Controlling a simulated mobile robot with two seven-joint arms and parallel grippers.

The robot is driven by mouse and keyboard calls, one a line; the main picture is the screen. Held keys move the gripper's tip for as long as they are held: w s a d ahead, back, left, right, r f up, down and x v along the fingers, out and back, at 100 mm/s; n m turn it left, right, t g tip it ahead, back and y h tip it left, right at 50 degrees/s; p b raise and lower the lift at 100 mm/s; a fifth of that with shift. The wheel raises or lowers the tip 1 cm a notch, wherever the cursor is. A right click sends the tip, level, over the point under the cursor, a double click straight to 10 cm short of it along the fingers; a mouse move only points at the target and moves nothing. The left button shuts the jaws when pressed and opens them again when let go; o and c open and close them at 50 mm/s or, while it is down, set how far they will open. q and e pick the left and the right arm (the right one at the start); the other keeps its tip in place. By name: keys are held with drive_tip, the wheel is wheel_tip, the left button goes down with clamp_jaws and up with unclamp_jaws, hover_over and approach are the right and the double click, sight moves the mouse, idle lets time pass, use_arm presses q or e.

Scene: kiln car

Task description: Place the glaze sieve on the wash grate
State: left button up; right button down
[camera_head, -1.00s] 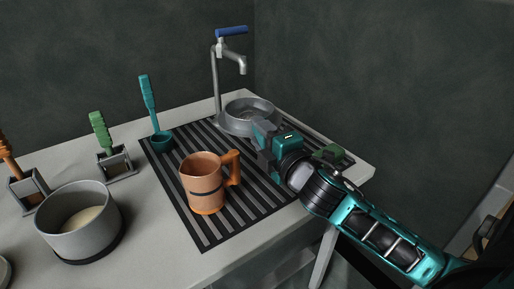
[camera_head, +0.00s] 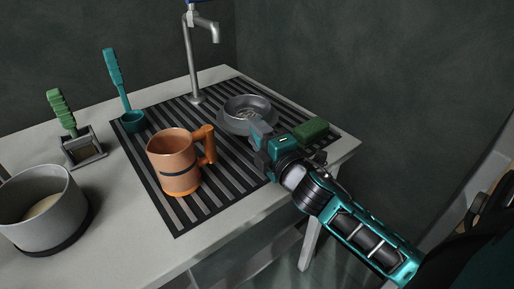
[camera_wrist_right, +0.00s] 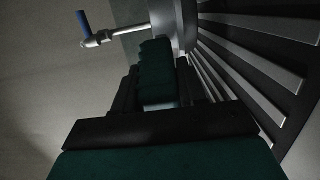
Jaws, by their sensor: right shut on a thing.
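The glaze sieve (camera_head: 247,103) is a round grey metal pan over the back right part of the wash grate (camera_head: 184,217), right of the tap. I cannot tell whether it touches the bars or hovers just above them. My right gripper (camera_head: 259,131) is at its near side. In the right wrist view the fingers (camera_wrist_right: 155,100) are shut on a dark green ridged handle (camera_wrist_right: 156,70) that leads to the grey sieve rim (camera_wrist_right: 183,25). The sieve's underside is hidden. My left gripper is not in view.
A brown jug (camera_head: 174,162) stands on the grate left of my arm. A green block (camera_head: 311,130) lies at its right end. A tap (camera_head: 190,60) rises behind. A teal ladle (camera_head: 131,120), a green-handled brush in a holder (camera_head: 82,150) and a grey pot (camera_head: 38,215) stand left.

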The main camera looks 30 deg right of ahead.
drive_tip(key=shift+f+b, duration=0.5)
drive_tip(key=shift+f, duration=0.95)
drive_tip(key=shift+f, duration=0.2)
drive_tip(key=c, duration=1)
unclamp_jaws()
drive_tip(key=shift+f, duration=0.1)
drive_tip(key=o, duration=0.4)
drive_tip(key=shift+c, duration=0.2)
drive_tip(key=shift+r, duration=0.2)
drive_tip(key=shift+s+f, duration=0.1)
drive_tip(key=shift+s, duration=0.2)
drive_tip(key=s, duration=1.1)
drive_tip(key=shift+s+a+b, duration=0.2)
drive_tip(key=shift+a+b, duration=0.1)
drive_tip(key=shift+a, duration=0.1)
